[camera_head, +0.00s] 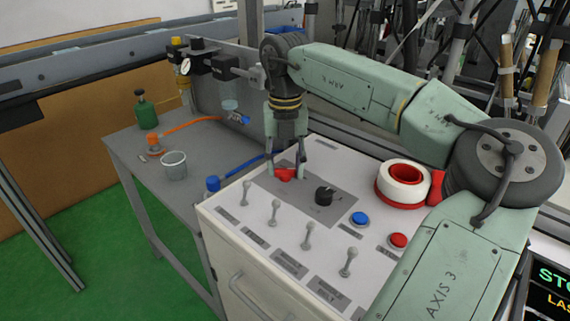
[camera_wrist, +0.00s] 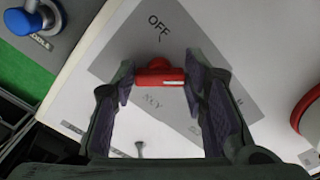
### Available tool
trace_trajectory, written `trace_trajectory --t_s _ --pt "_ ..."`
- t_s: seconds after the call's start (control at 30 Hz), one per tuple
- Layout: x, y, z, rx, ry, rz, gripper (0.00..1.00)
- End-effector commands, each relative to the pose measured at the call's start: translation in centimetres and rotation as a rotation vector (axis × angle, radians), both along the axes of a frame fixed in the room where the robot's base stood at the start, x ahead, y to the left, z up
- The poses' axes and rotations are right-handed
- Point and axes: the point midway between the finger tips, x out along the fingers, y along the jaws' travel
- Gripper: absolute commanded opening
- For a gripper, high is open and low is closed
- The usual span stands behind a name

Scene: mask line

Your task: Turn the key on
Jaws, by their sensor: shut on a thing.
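The red key (camera_head: 284,174) sits on a grey plate (camera_head: 335,212) on top of the white control panel. In the wrist view the red key (camera_wrist: 160,75) lies crosswise between my fingertips, with an "OFF" label and a small mark printed just beyond it. My gripper (camera_head: 287,167) points down over the key, and its two fingers stand on either side. In the wrist view my gripper (camera_wrist: 160,80) is shut on the key's two ends. Part of the key is hidden behind a finger in the head view.
A black knob (camera_head: 324,195) stands near the key. Several toggle switches line the panel's front, with a blue button (camera_head: 360,219) and a red button (camera_head: 398,241). A red and white roll (camera_head: 403,183) lies to the right. A grey table (camera_head: 207,149) with a cup (camera_head: 174,166) is at left.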

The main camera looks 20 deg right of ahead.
Motion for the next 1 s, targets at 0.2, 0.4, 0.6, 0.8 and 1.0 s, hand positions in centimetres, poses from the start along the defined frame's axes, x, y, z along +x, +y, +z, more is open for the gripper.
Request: trace_trajectory --t_s 0.2,0.4,0.6,0.8,1.0 --pt "-0.02 -0.04 0.01 0.0 0.001 -0.009 0.12" --pt "-0.02 -0.03 0.01 0.0 0.001 -0.009 0.12" --pt "-0.01 -0.02 0.0 0.0 0.001 -0.008 0.53" --pt "0.0 -0.01 -0.01 0.0 0.0 -0.007 0.6" --pt "0.01 -0.01 0.07 0.0 0.0 -0.006 0.6"
